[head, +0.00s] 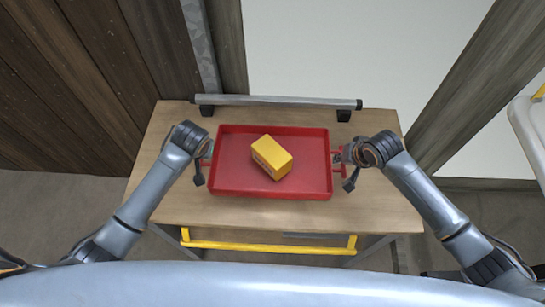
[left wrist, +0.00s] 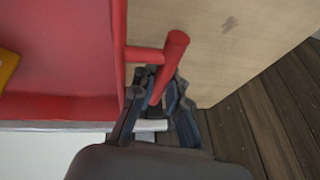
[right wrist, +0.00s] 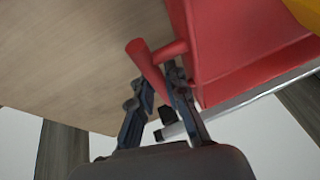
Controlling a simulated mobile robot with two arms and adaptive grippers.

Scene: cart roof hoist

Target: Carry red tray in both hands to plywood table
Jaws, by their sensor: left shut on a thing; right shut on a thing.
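The red tray (head: 230,175) is level over the middle of the plywood table (head: 380,207); I cannot tell whether it rests on the top or hangs just above it. A yellow box (head: 272,157) lies inside the tray, turned at an angle. My left gripper (head: 207,154) is at the tray's left side, shut on its red handle, which shows between the fingers in the left wrist view (left wrist: 168,65). My right gripper (head: 341,156) is shut on the right handle, seen between the fingers in the right wrist view (right wrist: 148,65).
A grey metal rail (head: 275,100) runs along the table's back edge, just behind the tray. A yellow bar (head: 265,246) runs below the front edge. A dark wooden wall (head: 75,65) stands at the left, a timber post (head: 465,80) at the right. Bare tabletop surrounds the tray.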

